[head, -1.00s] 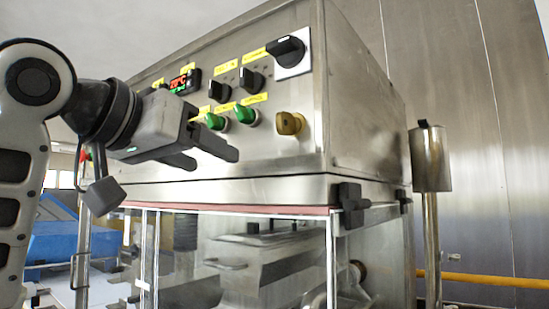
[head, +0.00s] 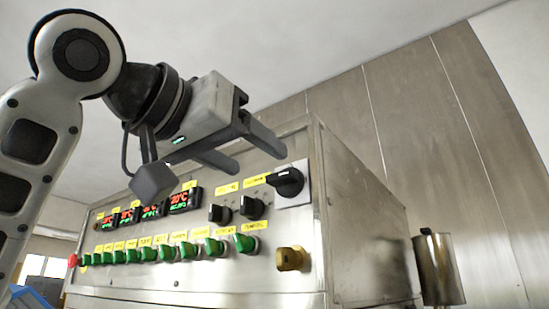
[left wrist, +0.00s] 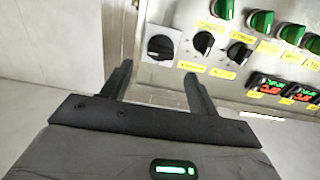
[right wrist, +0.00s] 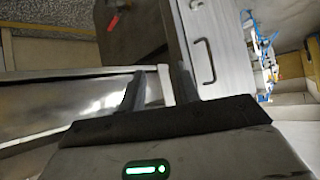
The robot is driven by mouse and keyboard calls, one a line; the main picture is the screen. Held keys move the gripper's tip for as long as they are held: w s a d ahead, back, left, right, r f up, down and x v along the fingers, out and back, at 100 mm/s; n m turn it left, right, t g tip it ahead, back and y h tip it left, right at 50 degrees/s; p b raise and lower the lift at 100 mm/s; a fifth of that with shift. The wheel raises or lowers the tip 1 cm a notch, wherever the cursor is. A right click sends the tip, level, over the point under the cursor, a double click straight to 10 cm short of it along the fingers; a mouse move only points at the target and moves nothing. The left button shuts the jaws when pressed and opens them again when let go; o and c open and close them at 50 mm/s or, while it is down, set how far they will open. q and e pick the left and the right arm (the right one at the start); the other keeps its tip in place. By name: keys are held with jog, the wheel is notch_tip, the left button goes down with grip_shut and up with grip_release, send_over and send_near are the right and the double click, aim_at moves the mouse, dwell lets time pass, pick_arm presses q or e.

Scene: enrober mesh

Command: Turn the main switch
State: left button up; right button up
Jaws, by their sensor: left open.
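The main switch (head: 286,184) is a large black rotary knob on a pale square plate. It sits at the top right corner of the steel control panel. In the left wrist view the knob (left wrist: 160,46) shows just beyond the fingertips, roughly between them. My left gripper (head: 258,158) is open and empty. In the head view its fingers reach toward the knob from the upper left, and no contact is visible. My right gripper (right wrist: 160,72) shows only in its own wrist view, with its fingers apart and nothing between them, away from the panel.
A steel cylinder (head: 438,268) stands right of the cabinet. In the right wrist view a bar handle (right wrist: 203,60) is near the fingers.

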aim_at(284, 180)
pick_arm(q)
jog(key=p+x, duration=0.1)
jog(key=x, duration=0.5)
jog(key=shift+p, duration=0.35)
jog(key=shift+w, duration=0.1)
jog(key=shift+c, duration=0.3)
jog(key=c, duration=0.9)
